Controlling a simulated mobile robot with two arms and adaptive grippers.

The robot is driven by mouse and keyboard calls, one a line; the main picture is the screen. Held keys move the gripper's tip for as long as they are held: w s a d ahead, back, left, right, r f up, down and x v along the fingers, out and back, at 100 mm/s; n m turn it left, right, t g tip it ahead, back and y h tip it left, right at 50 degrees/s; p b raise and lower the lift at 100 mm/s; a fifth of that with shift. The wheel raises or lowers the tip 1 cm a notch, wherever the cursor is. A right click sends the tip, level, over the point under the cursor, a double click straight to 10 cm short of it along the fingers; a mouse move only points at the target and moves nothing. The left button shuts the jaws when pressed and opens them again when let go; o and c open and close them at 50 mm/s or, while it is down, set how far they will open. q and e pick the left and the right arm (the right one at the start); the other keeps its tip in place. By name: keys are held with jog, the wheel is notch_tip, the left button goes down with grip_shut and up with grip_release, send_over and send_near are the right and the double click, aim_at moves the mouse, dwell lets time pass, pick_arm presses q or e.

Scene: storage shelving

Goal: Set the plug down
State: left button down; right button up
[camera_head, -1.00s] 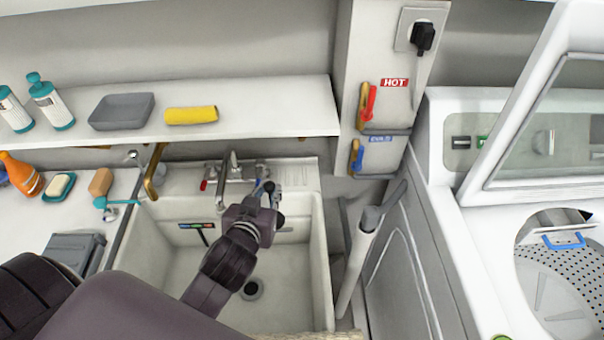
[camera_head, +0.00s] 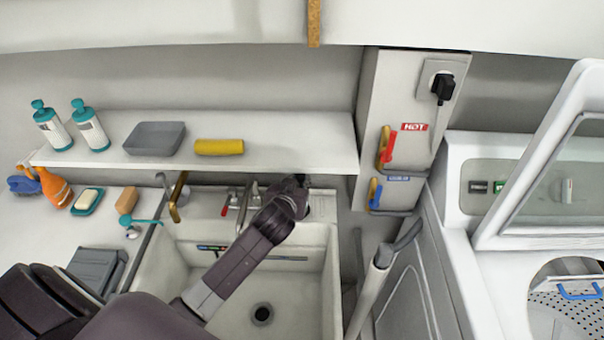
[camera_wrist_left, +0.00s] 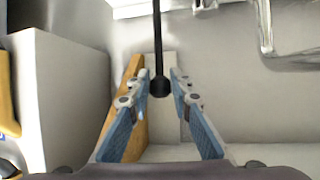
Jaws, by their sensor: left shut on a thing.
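My left gripper (camera_head: 302,182) is at the back right corner of the sink, close under the shelf's front edge. Its fingers are mostly hidden by the wrist in the head view. In the left wrist view, the two blue-padded fingers (camera_wrist_left: 158,82) stand either side of a black round-ended piece on a thin dark stem (camera_wrist_left: 158,86), which looks like the plug. My left gripper is shut on it. Its full shape is hard to make out. The white sink (camera_head: 190,262) has a dark drain (camera_head: 262,314) in its floor. My right gripper is out of view.
The shelf (camera_head: 285,150) holds bottles, a grey tray (camera_head: 154,138) and a yellow roll (camera_head: 219,146). Red-handled taps (camera_head: 228,203) stand left of the gripper. A black electrical plug (camera_head: 443,87) sits in the wall socket. The washing machine (camera_head: 450,240) is at right. The sink floor is clear.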

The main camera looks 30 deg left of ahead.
pick_arm(q)
jog(key=w, duration=0.2)
jog(key=shift+w+a+r, duration=0.2)
jog(key=shift+w+a, duration=0.15)
jog(key=shift+w, duration=0.05)
jog(key=shift+f+p, duration=0.4)
jog(key=shift+p, duration=0.15)
jog(key=shift+f, duration=0.15)
jog(key=c, duration=1.7)
grip_release()
jog(key=shift+f, duration=0.1)
jog(key=shift+c, duration=0.2)
